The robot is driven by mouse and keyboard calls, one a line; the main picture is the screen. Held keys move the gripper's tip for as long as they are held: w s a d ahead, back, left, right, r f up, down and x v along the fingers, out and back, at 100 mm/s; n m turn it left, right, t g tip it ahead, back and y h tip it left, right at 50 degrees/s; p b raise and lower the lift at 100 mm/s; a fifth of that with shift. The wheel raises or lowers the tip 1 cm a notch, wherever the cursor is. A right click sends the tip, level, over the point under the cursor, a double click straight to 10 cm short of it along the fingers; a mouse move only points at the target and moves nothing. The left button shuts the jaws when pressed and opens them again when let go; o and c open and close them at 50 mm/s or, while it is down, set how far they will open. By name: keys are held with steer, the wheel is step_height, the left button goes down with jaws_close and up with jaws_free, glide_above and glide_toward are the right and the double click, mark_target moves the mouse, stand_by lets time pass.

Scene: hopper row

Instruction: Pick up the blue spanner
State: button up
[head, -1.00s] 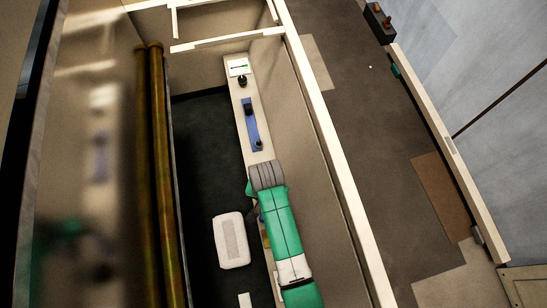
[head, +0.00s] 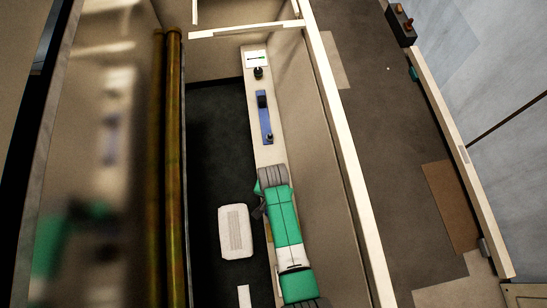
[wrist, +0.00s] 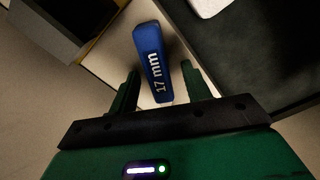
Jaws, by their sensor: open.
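The blue spanner (wrist: 154,55), its handle marked "17 mm" in white, shows in the wrist view on a pale ledge. Its near end lies between the two fingers of my gripper (wrist: 160,88), which is open, with a finger on either side. I cannot tell whether either finger touches it. In the head view my green and white arm lies over the pale ledge (head: 268,155), and I cannot make out the spanner there.
A blue plate with black knobs (head: 265,127) and a white-topped item (head: 256,57) sit farther along the ledge. A white pad (head: 235,232) lies on the dark floor. A dark open box (wrist: 62,28) is at the wrist view's upper left. A tall wall flanks the ledge.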

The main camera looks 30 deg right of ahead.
jaws_close()
step_height(320, 180, up, 10)
steer(key=shift+r+p, duration=0.1)
steer(key=shift+p, duration=0.5)
steer(key=c, duration=0.9)
jaws_free()
steer(key=shift+c, duration=0.2)
jaws_close()
